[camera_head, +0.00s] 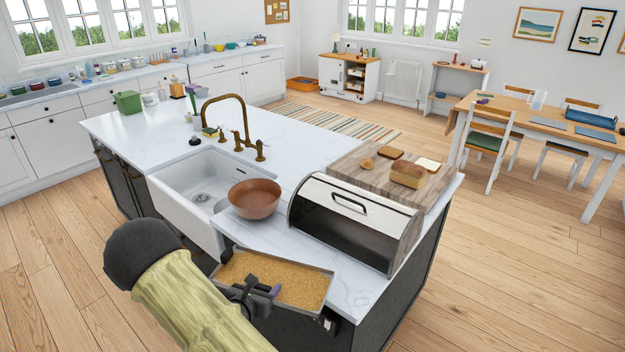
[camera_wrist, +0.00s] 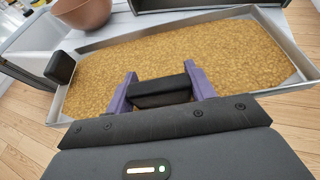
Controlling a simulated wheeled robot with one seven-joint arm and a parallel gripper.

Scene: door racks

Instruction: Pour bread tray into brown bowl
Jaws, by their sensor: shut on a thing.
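The bread tray (camera_head: 305,287) is a shallow metal tray filled with golden-brown crumbs, at the front edge of the island. In the wrist view the tray (camera_wrist: 262,12) spans most of the frame and looks nearly level. My gripper (camera_head: 262,289) is shut on the tray's near side; its purple fingers (camera_wrist: 160,90) show in the wrist view, with the exact grip partly hidden. The brown bowl (camera_head: 254,199) stands upright on the island at the sink's right front corner, beyond the tray. Part of the bowl (camera_wrist: 84,12) shows at the top left of the wrist view.
A bread box (camera_head: 345,215) with a dark front stands right of the bowl, close behind the tray. A cutting board (camera_head: 350,166) with bread lies behind it. The white sink (camera_head: 190,190) is left of the bowl. Bare worktop (camera_head: 352,290) shows right of the tray.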

